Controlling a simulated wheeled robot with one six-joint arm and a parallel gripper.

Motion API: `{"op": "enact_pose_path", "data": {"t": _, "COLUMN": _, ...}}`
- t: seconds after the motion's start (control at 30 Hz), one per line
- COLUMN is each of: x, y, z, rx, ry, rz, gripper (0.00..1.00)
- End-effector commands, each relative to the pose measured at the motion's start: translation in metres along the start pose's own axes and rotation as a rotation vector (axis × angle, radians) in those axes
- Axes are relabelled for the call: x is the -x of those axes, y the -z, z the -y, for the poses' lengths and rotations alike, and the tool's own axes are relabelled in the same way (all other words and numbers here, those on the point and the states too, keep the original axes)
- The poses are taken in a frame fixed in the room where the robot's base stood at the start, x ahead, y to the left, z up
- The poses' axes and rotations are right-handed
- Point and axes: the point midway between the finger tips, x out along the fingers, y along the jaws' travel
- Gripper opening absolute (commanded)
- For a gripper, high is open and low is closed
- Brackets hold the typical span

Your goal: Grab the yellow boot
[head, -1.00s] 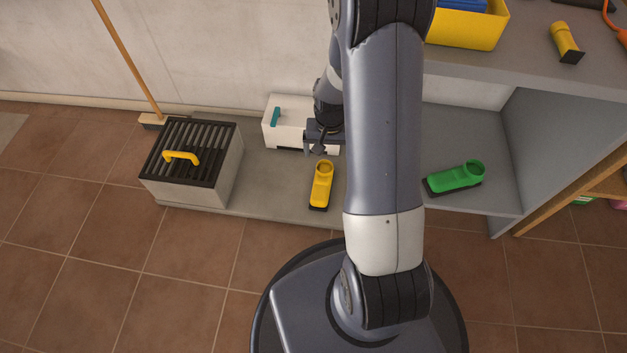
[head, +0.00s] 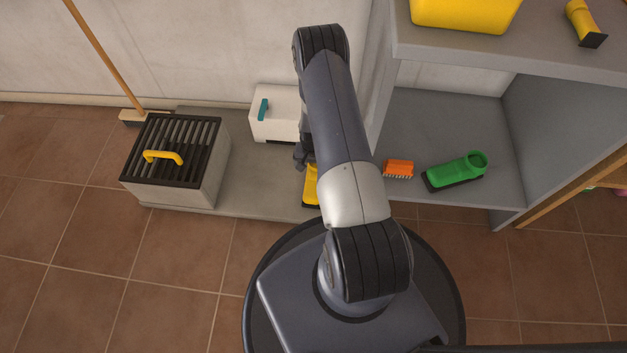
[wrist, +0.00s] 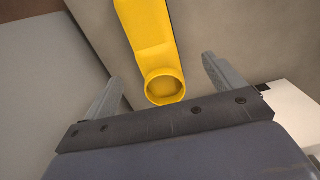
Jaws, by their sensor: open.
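The yellow boot (head: 311,188) lies on the low grey ledge, partly hidden behind my arm in the head view. In the wrist view the boot (wrist: 154,50) has its round open top nearest me, and its far end runs out of the top of the picture. My gripper (wrist: 160,80) is open, with one finger on each side of the boot and clear gaps between. In the head view the gripper (head: 303,158) shows only in part beside my arm, just above the boot's far end. I cannot tell how high it is above the boot.
A white box with a teal handle (head: 278,113) stands behind the boot. A grated box with a yellow handle (head: 175,165) stands left. An orange brush (head: 398,169) and a green boot (head: 456,171) lie in the shelf bay. A broom (head: 105,55) leans on the wall.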

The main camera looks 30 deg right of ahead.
Motion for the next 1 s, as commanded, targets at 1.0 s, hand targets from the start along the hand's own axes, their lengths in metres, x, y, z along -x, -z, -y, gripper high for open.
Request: {"op": "enact_pose_path", "data": {"t": 1.0, "x": -0.092, "y": 0.0, "z": -0.008, "rx": 0.001, "ry": 0.001, "rz": 0.0, "gripper": 0.85}}
